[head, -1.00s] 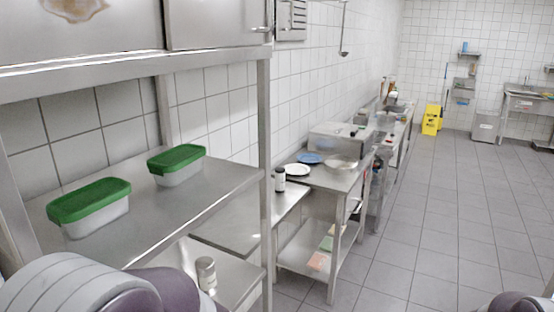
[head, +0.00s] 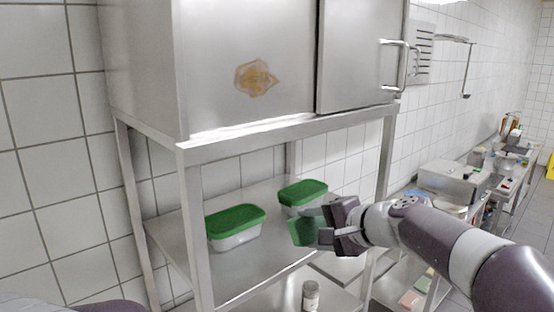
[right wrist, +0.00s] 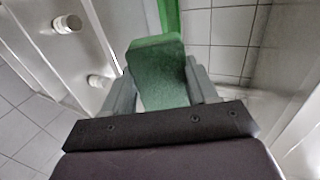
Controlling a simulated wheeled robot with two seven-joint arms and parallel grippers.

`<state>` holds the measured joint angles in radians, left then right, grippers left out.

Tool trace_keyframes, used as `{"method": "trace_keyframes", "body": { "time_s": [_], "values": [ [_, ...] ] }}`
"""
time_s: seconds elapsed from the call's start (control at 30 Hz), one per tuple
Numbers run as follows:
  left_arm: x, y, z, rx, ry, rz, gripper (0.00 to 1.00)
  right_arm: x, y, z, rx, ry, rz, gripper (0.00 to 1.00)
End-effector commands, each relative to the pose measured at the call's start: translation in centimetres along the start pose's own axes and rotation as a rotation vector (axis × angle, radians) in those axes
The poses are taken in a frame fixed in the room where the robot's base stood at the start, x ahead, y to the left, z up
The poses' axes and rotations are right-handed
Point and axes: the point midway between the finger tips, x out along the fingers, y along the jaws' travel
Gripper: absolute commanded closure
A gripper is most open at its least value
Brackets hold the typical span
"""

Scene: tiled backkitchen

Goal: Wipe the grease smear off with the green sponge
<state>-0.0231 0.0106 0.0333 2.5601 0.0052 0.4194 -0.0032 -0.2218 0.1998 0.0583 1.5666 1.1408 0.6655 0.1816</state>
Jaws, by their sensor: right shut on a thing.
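The grease smear (head: 256,78) is a brownish-yellow patch on the left door of the steel cabinet (head: 215,40) in the head view. My right gripper (head: 322,228) is below and to the right of the smear, in front of the shelf. It is shut on the green sponge (head: 302,231). The right wrist view also shows the sponge (right wrist: 158,70) between the two fingers (right wrist: 155,98). The sponge is apart from the smear. My left gripper is not in view.
Two white tubs with green lids, a left one (head: 235,222) and a right one (head: 303,192), stand on the steel shelf (head: 265,262) under the cabinet. A small jar (head: 310,295) stands lower down. Door handles (head: 402,62) stick out at the cabinet's right. A counter with a steel box (head: 448,180) is farther right.

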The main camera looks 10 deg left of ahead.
Motion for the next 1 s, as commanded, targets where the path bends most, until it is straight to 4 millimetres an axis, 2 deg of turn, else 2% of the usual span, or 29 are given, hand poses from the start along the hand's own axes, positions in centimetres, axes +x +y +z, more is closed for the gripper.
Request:
{"method": "trace_keyframes", "body": {
  "time_s": [0.03, 0.1, 0.2, 0.33, 0.43, 0.57, 1.0],
  "values": [
    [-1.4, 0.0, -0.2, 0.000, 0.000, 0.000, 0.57, -1.6, -4.2, 1.5, 0.002, 0.014, -0.075, 0.67],
    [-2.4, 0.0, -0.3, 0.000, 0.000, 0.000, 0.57, -3.6, -9.1, 3.5, 0.009, 0.032, -0.179, 0.67],
    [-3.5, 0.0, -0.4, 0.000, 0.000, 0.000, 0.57, -6.8, -15.1, 6.2, 0.010, 0.038, -0.300, 0.67],
    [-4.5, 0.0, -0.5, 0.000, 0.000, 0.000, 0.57, -10.5, -20.6, 9.0, 0.004, 0.020, -0.402, 0.67],
    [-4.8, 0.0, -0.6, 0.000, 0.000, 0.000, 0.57, -12.4, -22.9, 10.4, 0.001, 0.004, -0.444, 0.67],
    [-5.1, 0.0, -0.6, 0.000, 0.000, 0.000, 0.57, -13.3, -24.2, 11.2, -0.001, -0.008, -0.464, 0.67],
    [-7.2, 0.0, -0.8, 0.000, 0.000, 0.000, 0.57, -8.9, -26.6, 11.2, 0.000, -0.009, -0.465, 0.67]
  ]
}}
